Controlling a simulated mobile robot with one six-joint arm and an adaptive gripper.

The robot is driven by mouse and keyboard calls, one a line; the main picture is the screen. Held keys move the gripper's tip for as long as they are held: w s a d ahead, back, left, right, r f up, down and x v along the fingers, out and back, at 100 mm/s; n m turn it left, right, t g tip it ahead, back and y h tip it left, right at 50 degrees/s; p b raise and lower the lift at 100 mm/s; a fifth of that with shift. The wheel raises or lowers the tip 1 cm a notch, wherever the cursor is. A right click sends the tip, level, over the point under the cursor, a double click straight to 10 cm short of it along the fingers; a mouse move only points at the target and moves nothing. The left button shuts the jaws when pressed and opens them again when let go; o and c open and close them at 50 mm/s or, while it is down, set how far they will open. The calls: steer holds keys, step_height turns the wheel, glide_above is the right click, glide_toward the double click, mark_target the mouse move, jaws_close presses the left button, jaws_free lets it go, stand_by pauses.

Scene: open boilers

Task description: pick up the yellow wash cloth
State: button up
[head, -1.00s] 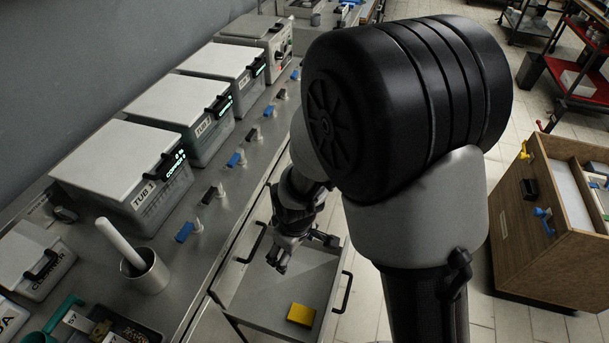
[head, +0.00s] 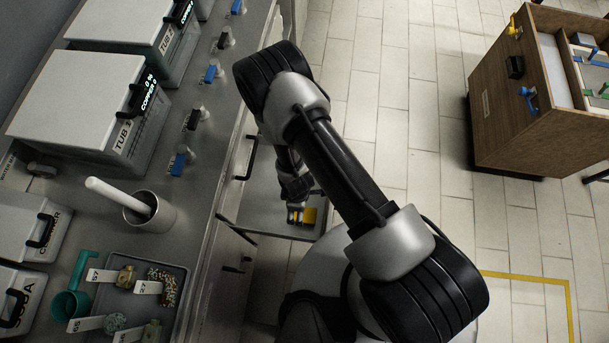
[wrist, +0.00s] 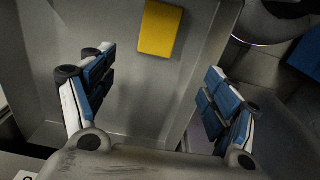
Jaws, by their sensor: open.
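The yellow wash cloth (wrist: 160,28) lies flat on the grey tray surface (wrist: 126,100) in the wrist view, at the top and between the lines of my two fingers. In the head view the cloth (head: 309,215) shows at the front end of the tray, partly hidden by my gripper. My gripper (wrist: 158,98) is open and empty, its blue-padded fingers wide apart. In the head view my gripper (head: 297,212) hangs just over the tray beside the cloth. I cannot tell its exact height above the cloth.
A steel counter with tubs (head: 90,100), a mortar with pestle (head: 152,214) and a small sample tray (head: 178,290) lies to the left. A wooden cabinet (head: 540,110) stands right. The floor between is clear.

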step_height(320, 180, down, 8)
steer(key=shift+f+b, duration=0.15)
steer(key=shift+b, duration=1.05)
steer(key=f, duration=0.1)
steer(key=f+b, duration=0.1)
steer(key=f, duration=0.1)
steer(key=f+b, duration=0.1)
steer(key=f, duration=0.1)
steer(key=shift+w+d+f, duration=0.15)
steer(key=shift+w+d, duration=0.05)
steer(key=shift+w, duration=0.05)
steer(key=shift+c, duration=0.5)
steer(key=c, duration=1)
step_height(320, 180, up, 20)
steer(key=p, duration=0.6)
